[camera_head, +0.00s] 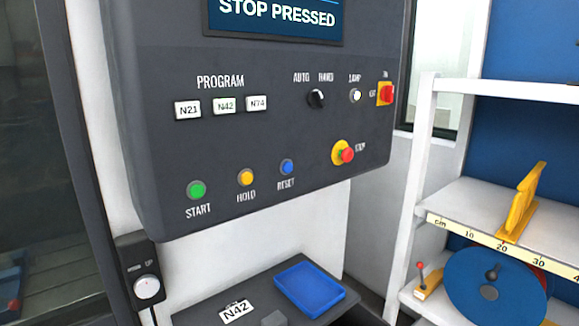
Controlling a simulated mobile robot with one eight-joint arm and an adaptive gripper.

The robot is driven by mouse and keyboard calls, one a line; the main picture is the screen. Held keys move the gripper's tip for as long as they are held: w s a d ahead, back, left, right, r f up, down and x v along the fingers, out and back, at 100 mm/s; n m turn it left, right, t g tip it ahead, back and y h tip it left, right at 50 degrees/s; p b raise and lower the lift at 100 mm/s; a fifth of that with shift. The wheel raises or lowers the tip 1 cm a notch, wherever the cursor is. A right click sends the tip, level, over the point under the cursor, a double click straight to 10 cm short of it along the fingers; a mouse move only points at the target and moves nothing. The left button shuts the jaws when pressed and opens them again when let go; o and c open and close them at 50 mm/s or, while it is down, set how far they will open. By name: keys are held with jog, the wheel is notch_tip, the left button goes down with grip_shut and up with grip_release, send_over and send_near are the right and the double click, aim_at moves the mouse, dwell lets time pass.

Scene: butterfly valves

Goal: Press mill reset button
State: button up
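The mill's dark control panel (250,130) fills the middle of the head view. The blue reset button (287,167) sits on its lower part, above the label RESET. To its left are the yellow HOLD button (246,177) and the green START button (196,189). To its right is a red stop button (347,155) on a yellow base. The screen (275,17) at the top reads STOP PRESSED. My gripper is not in this view.
Below the panel, a dark shelf holds a blue tray (309,288) and an N42 label (236,312). A white shelf unit (470,210) with a yellow bracket (524,203) and a blue disc (492,290) stands at the right. A knob box (148,287) hangs at lower left.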

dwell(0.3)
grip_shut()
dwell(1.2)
